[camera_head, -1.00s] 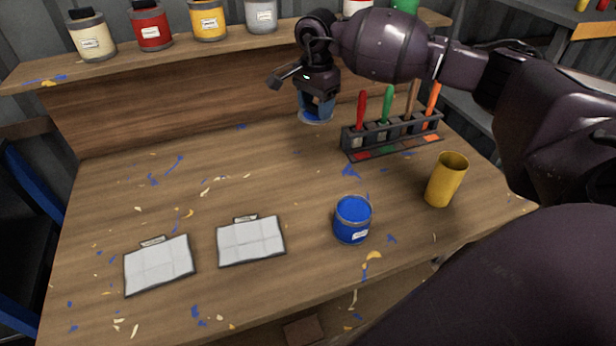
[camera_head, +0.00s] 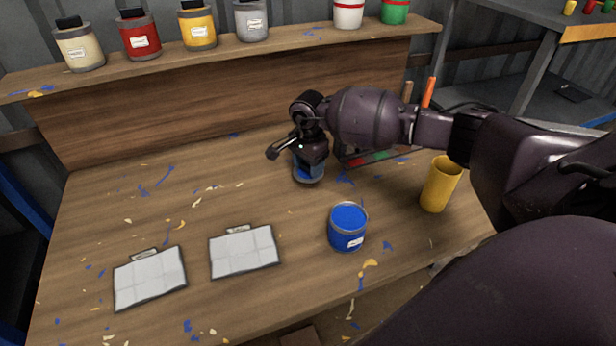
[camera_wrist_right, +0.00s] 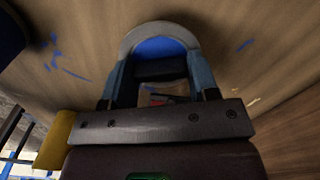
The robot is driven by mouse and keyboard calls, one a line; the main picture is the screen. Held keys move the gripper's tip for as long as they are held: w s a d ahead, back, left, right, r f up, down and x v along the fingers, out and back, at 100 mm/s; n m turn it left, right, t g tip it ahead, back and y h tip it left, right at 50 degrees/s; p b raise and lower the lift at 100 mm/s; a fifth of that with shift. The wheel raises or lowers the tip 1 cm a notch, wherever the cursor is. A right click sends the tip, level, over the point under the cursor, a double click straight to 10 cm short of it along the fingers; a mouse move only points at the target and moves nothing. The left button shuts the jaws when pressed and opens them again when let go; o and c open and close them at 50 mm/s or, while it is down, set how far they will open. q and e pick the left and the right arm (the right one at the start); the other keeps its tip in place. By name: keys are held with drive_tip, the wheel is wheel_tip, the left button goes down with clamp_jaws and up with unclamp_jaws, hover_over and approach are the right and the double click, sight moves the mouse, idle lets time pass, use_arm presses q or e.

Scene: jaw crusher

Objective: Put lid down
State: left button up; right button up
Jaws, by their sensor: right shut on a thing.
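The lid (camera_head: 309,179) is a small disc with a blue face and a grey rim. My right gripper (camera_head: 309,166) is shut on its dark knob, and the lid is below the fingers. The lid also shows in the right wrist view (camera_wrist_right: 158,46), between and beyond the fingertips. I cannot tell whether it touches the tabletop or hangs just above it. The blue paint can (camera_head: 347,229) stands upright and open at the front, to the right of the lid and nearer to me. My left gripper is not in view.
The brush rack (camera_head: 375,158) is partly hidden behind my right arm. A yellow cup (camera_head: 440,184) stands at the right. Two clipboards (camera_head: 244,252) (camera_head: 149,278) lie at front left. Several lidded cans line the back shelf (camera_head: 120,75). The left-middle tabletop is clear apart from paint flecks.

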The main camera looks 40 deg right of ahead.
sight(308, 172)
drive_tip(key=shift+f, duration=2.05)
drive_tip(key=shift+f+b, duration=0.2)
drive_tip(key=shift+b, duration=0.1)
drive_tip(key=o, duration=0.9)
wheel_tip(308, 172, up, 12)
drive_tip(key=shift+r+p, duration=0.2)
drive_tip(key=shift+p, duration=0.3)
